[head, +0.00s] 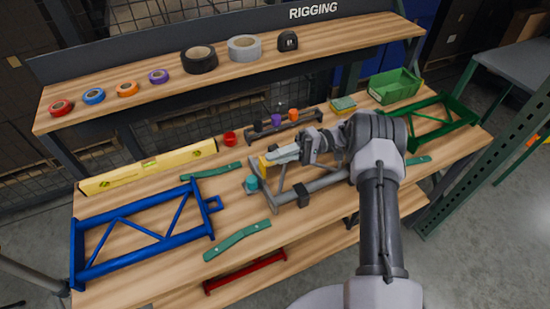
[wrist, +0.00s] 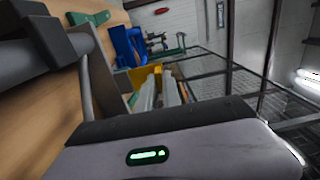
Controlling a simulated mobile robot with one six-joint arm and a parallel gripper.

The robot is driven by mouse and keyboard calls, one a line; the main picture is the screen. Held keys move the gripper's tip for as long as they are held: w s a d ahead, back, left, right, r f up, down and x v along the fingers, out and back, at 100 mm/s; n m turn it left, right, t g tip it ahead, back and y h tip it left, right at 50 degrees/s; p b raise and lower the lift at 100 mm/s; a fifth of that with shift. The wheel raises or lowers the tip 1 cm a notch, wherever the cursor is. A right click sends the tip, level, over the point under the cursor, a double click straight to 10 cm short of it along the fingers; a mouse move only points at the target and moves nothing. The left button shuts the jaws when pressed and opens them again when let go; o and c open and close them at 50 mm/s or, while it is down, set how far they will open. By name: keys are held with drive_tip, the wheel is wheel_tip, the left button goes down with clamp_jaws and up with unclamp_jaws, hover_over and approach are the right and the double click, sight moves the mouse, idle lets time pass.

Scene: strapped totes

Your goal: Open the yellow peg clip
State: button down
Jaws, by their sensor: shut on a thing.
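The yellow peg clip (head: 264,163) sits at the far left post of the grey tube frame (head: 320,184) on the bench. My gripper (head: 274,158) reaches in from the right, its fingertips at the clip. In the wrist view, the yellow clip (wrist: 147,73) shows beyond and between the fingers of my gripper (wrist: 160,92), which is shut on it. The fingers and wrist body hide much of the clip, so I cannot tell whether its jaws are parted.
A teal clip (head: 252,184) and a black clip (head: 302,194) are on the grey frame. A rail (head: 285,130) with several coloured clips stands behind, beside a red clip (head: 229,138). A blue frame (head: 145,235) lies left, a green frame (head: 440,122) right.

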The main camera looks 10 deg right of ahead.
drive_tip(key=c, duration=1.5)
unclamp_jaws()
drive_tip(key=shift+s, duration=0.1)
drive_tip(key=shift+r, duration=0.1)
drive_tip(key=r+p, duration=0.2)
drive_tip(key=r, duration=0.2)
drive_tip(key=shift+s+p, duration=0.2)
drive_tip(key=shift+p, duration=0.2)
drive_tip(key=s+p, duration=0.1)
drive_tip(key=s, duration=0.4)
drive_tip(key=s+d+p, duration=0.1)
drive_tip(key=s+p, duration=0.1)
drive_tip(key=s, duration=0.3)
drive_tip(key=s+r+p, duration=0.1)
drive_tip(key=s, duration=0.4)
drive_tip(key=shift+d+p, duration=0.3)
drive_tip(key=shift+s+f, duration=0.15)
drive_tip(key=shift+s, duration=0.1)
